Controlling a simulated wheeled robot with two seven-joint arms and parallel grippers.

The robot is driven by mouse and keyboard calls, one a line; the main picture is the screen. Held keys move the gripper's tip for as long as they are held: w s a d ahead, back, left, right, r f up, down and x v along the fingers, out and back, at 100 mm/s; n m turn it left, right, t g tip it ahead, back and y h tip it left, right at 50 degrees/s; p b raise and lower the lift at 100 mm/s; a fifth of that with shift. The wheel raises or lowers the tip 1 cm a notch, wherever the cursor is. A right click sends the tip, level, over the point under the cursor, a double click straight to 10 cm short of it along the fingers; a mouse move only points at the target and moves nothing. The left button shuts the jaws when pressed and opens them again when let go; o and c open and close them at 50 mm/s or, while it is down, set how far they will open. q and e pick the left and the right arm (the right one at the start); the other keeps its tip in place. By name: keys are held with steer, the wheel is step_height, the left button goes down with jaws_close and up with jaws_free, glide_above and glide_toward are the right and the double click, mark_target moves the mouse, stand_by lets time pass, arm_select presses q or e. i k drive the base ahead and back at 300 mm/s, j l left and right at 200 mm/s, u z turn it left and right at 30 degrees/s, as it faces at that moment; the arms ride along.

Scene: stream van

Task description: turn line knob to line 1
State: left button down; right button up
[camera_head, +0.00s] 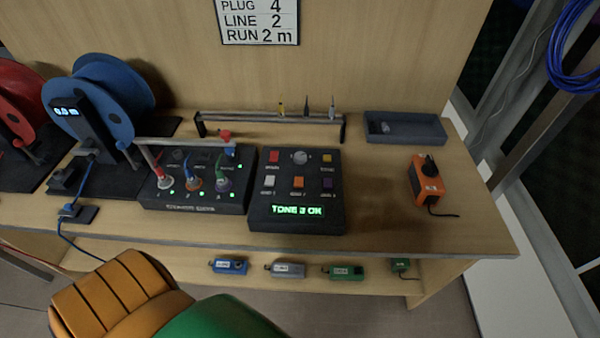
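A dark control box (256,222) stands on the middle of the bench. An orange device (428,187) at the right carries a black knob (430,165). I cannot read a label that tells which knob is the line knob, and neither pointer position is clear. Neither of my grippers is in view.
A sign (258,20) reads plug 4, line 2, run 2 m. A dark box (190,203) with coloured plugs, blue reel (125,90), rack (270,117) and grey tray (405,127) share the bench (400,235). Small modules sit on the shelf below. An orange-and-green shape fills the lower left.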

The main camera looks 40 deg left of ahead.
mark_target(300, 156)
steer(key=u, duration=1.05)
steer(key=k+j, duration=0.05)
